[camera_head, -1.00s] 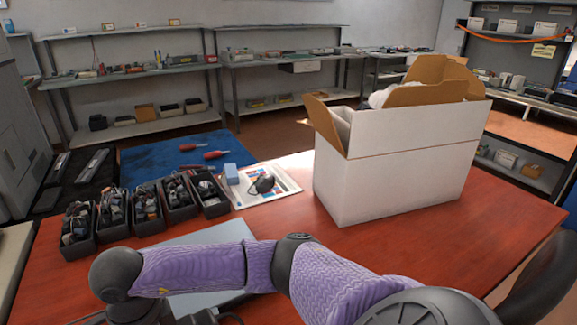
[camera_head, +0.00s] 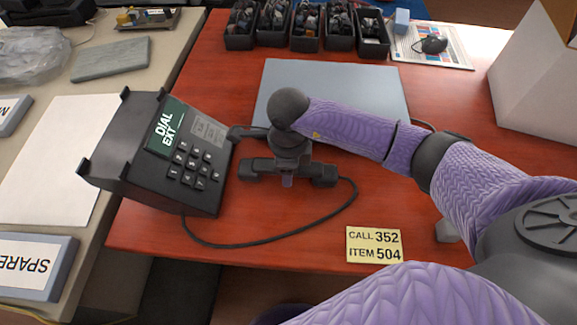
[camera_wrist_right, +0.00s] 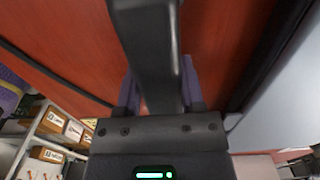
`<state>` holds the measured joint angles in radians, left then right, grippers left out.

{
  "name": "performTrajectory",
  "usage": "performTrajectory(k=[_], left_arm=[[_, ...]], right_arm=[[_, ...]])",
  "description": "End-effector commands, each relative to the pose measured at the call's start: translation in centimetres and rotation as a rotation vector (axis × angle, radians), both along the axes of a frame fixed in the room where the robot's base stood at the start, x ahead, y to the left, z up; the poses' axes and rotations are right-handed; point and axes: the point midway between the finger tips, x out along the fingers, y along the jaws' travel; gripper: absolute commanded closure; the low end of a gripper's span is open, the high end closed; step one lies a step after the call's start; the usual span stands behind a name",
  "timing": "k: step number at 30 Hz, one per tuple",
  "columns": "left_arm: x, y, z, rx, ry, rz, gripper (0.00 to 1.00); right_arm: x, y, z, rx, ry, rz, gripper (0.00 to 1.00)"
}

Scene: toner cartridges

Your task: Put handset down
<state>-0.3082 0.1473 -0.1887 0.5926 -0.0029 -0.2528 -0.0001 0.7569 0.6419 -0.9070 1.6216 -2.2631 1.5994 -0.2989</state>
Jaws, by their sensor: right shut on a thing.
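The black desk phone base (camera_head: 180,160) sits at the table's left edge, with a keypad and a green "DIAL EXT" label. Its cradle side is empty. My right gripper (camera_head: 288,180) is shut on the black handset (camera_head: 325,176), right of the base and apart from it. The handset lies crosswise, its two ends showing either side of the gripper. A cord runs from base to handset. In the right wrist view the handset (camera_wrist_right: 148,45) is a dark bar between the purple fingers (camera_wrist_right: 160,88). I cannot tell its height above the table. My left gripper is not in view.
A yellow note (camera_head: 374,245) reading "CALL 352 ITEM 504" lies in front. A grey mat (camera_head: 335,85) lies behind the handset. Several black parts bins (camera_head: 305,28) line the back, and a white box (camera_head: 535,80) stands at right. A side table (camera_head: 65,165) adjoins at left.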

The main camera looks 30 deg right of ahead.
Motion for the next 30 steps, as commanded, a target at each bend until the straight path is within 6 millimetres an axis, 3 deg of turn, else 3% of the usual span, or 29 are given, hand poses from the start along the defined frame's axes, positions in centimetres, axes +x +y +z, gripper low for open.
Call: performTrajectory(k=[2,3,7,17,24,30], left_arm=[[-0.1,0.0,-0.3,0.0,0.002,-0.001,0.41],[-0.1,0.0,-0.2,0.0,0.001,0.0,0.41],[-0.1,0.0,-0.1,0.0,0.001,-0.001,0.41],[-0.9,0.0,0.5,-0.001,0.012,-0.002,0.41],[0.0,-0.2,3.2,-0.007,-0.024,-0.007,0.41],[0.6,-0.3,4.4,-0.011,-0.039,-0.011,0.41]], right_arm=[[0.0,0.0,-0.3,0.0,0.0,0.0,1.0],[0.0,0.0,-0.2,0.0,0.0,0.0,0.42],[0.0,0.0,-0.2,0.0,0.0,0.0,0.15],[0.0,0.0,0.6,-0.001,-0.001,0.0,0.15],[0.1,0.0,7.4,0.0,-0.006,0.0,0.15],[0.0,0.0,11.4,0.0,-0.004,0.0,0.15]])
